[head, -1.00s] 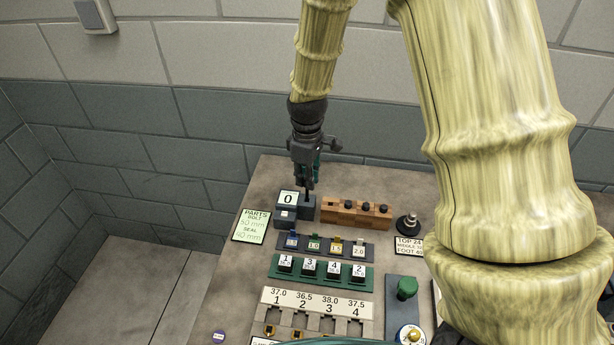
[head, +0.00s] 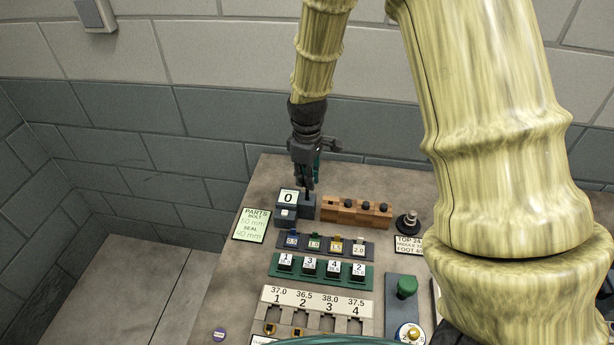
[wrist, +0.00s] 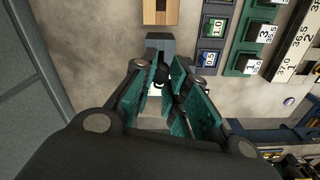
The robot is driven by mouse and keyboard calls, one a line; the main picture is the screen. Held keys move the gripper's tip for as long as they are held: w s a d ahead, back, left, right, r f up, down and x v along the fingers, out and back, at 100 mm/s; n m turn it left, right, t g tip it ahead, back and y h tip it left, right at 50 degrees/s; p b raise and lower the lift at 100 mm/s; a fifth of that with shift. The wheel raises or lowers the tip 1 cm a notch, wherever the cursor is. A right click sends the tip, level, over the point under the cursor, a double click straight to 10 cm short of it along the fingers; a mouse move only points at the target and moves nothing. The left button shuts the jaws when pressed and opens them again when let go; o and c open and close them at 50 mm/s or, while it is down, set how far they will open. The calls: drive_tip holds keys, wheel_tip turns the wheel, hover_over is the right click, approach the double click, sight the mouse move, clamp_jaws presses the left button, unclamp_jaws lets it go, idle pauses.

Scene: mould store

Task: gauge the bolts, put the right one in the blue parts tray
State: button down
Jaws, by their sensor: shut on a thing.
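My gripper (head: 307,184) points straight down over the dark grey gauge block (head: 307,208) and its display (head: 288,197), which reads 0. The jaws are shut on a dark bolt. In the wrist view the bolt's black head (wrist: 161,74) shows between the green finger pads. Whether its tip touches the gauge is hidden. A wooden rack (head: 340,212) to the right of the gauge holds several black-headed bolts, and its left end shows an empty hole. A parts card (head: 251,225) at left carries a bolt length and a seal size; the small print is blurred.
In front of the gauge lie a dark strip with coloured blocks (head: 325,247), a green rack with numbered black blocks (head: 319,273) and a slotted white board (head: 315,299). A green knob (head: 407,287) stands at right. A blue edge (wrist: 268,135) shows in the wrist view; I cannot tell what it is.

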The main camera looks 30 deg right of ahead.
sight(307, 199)
drive_tip(key=shift+f+b, duration=1.05)
drive_tip(key=shift+f, duration=1.85)
idle(1.0)
drive_tip(key=c, duration=1.3)
unclamp_jaws()
drive_tip(key=shift+c, duration=0.2)
drive_tip(key=shift+o, duration=0.2)
drive_tip(key=o, duration=0.4)
drive_tip(key=shift+c, duration=0.2)
drive_tip(key=shift+r, duration=0.1)
drive_tip(key=shift+r+p, duration=3)
drive_tip(key=shift+r, duration=0.65)
